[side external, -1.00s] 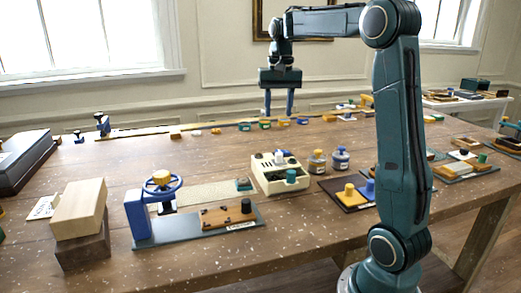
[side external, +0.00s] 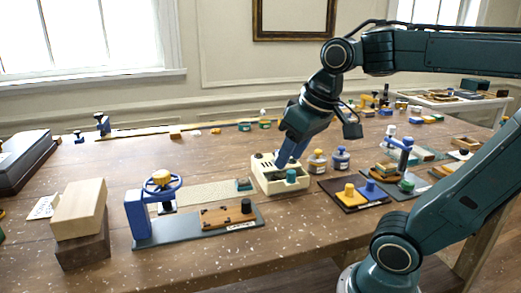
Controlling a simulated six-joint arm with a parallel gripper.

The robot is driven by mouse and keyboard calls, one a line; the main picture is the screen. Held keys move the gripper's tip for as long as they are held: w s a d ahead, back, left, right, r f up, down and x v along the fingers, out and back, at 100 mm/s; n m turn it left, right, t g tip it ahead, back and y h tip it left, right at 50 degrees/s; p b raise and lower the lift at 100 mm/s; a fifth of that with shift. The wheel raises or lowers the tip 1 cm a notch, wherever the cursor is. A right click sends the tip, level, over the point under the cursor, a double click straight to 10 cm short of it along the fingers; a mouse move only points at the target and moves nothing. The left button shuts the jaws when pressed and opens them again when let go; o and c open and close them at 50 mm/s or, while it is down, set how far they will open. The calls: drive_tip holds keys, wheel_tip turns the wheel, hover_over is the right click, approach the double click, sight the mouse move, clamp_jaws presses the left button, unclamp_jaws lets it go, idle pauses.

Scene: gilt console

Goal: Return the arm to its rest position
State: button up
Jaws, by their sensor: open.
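My gripper (side external: 288,161) is in the side external view, tilted downward over the cream box (side external: 267,181) near the middle of the table. Its fingers are blue and seen nearly edge-on. It is open, and I see nothing held in it. The fingertips appear close to the back edge of the cream box; I cannot tell whether they touch it.
The wooden table (side external: 110,180) holds a blue handwheel fixture (side external: 138,220), stacked wood blocks (side external: 80,210), two small jars (side external: 317,163) and a dark tray (side external: 336,200) with yellow and blue pieces. A blue clamp-like fixture (side external: 405,150) stands right of the tray.

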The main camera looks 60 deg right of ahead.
drive_tip(key=s+a+f+n+t, duration=0.1)
drive_tip(key=s+a+f+n, duration=0.1)
drive_tip(key=s+a+f, duration=0.1)
drive_tip(key=shift+s+f+y, duration=0.25)
drive_tip(key=shift+s+y, duration=0.05)
drive_tip(key=shift+s, duration=0.4)
